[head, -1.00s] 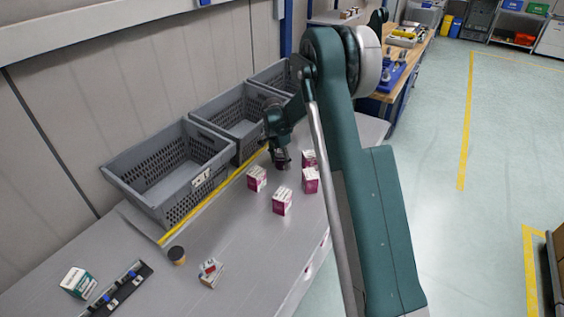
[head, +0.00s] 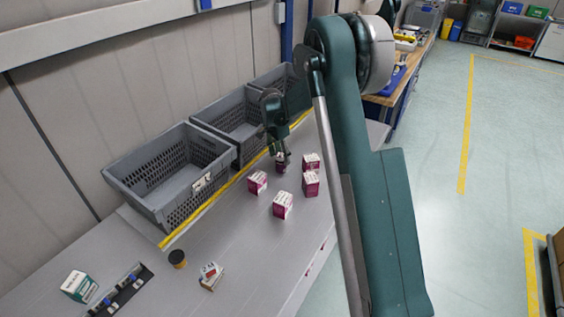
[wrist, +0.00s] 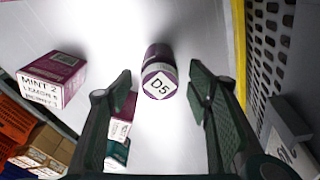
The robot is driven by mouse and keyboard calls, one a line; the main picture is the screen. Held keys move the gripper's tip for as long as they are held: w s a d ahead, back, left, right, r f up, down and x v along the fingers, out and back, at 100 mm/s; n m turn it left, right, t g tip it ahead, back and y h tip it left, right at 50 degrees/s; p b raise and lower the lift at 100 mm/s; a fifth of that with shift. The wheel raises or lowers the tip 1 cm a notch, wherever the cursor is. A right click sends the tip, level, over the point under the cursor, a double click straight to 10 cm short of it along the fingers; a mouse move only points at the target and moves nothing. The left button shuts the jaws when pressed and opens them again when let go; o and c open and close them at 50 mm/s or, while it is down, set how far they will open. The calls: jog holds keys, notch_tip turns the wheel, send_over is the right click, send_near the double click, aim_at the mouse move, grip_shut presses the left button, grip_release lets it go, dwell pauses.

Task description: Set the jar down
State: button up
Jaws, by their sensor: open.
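The jar (wrist: 158,75) is purple with a white lid label reading "D5". It stands upright on the grey table (wrist: 110,25), between my finger pads in the wrist view, with a gap on both sides. In the head view the jar (head: 281,166) shows small, just below my gripper (head: 279,153). My gripper also shows in the wrist view (wrist: 160,82), with its two fingers spread apart and holding nothing. In the head view the gripper partly hides the jar's top.
Several purple-and-white boxes (head: 282,205) stand close to the jar, toward the front and right. Grey crates (head: 150,205) line the wall behind a yellow strip (head: 215,199).

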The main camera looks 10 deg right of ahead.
jog(key=shift+s+a+r, duration=0.1)
jog(key=shift+a+r, duration=0.05)
jog(key=shift+r, duration=0.85)
jog(key=shift+s+a+r, duration=0.1)
jog(key=shift+a+r, duration=0.05)
jog(key=shift+r, duration=0.9)
jog(key=shift+a+r, duration=0.15)
jog(key=shift+r, duration=0.85)
jog(key=shift+s+r, duration=0.3)
jog(key=shift+r, duration=0.2)
jog(key=s+r+n+t, duration=0.3)
jog(key=s+r+n, duration=0.3)
jog(key=s+r, duration=1.6)
jog(key=s+f+n+t, duration=0.1)
jog(key=s+f+n, duration=0.1)
jog(key=s, duration=1.3)
jog(key=s+f+n+t+y, duration=0.1)
jog(key=s+n, duration=0.4)
jog(key=s, duration=1.1)
jog(key=shift+s+f+t+y, duration=0.25)
jog(key=shift+f+t+y, duration=0.05)
jog(key=shift+f+t, duration=0.5)
